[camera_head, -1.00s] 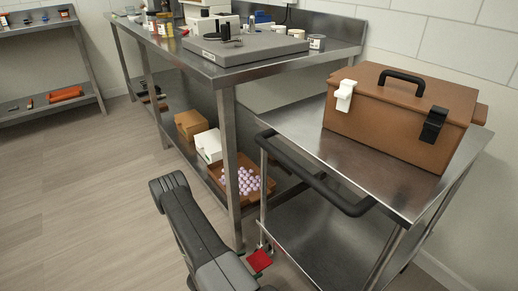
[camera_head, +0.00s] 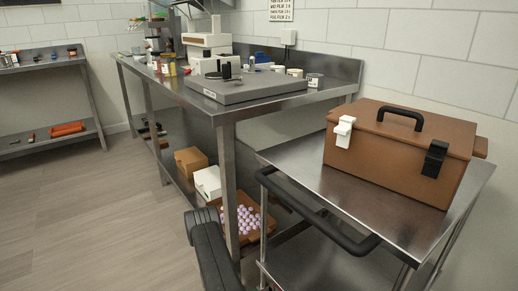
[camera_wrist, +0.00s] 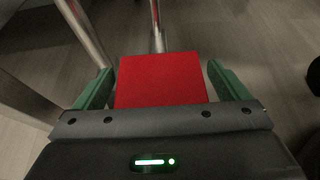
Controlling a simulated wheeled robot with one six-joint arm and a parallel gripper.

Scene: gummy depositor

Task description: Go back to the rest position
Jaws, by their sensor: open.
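My gripper (camera_wrist: 160,70) shows in the wrist view with its two green fingers spread wide apart. A flat red square piece (camera_wrist: 160,82) lies between the fingers, with a small gap on each side. I cannot tell whether it is part of my gripper. In the camera_head view only my dark arm shows at the bottom middle, and my gripper is out of that frame. In the wrist view, metal legs and the floor lie beyond the fingers.
A steel cart (camera_head: 370,200) with a black handle bears a brown case (camera_head: 400,146). The steel bench (camera_head: 225,112) stands to its left, with a brown tray (camera_head: 270,219) of pinkish pieces and boxes on its lower shelf. Open floor (camera_head: 90,220) lies at left.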

